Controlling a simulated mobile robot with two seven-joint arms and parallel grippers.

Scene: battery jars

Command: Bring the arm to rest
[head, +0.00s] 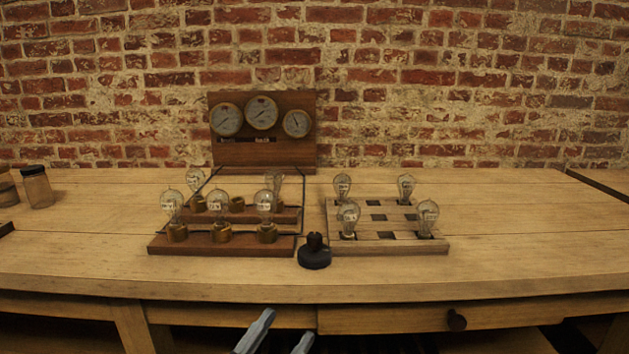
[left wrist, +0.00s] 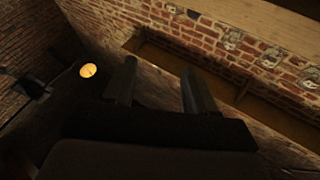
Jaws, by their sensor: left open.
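My left gripper (head: 288,325) shows at the bottom of the head view, in front of and below the table's front edge. Its two grey fingers are apart, with nothing between them. In the left wrist view, the same open fingers (left wrist: 158,75) point toward a brick wall and nothing is held. My right gripper is in neither view. Glass bulbs such as this one (head: 219,203) stand in brass sockets on a dark stepped board (head: 215,246). The middle back socket (head: 237,204) is empty.
A pale slotted rack (head: 390,247) holds several bulbs. A black knob switch (head: 314,254) stands between board and rack. A gauge panel (head: 262,153) stands behind. A jar (head: 37,187) is at far left. The table's right side (head: 530,230) is clear. A drawer knob (head: 456,320) protrudes below.

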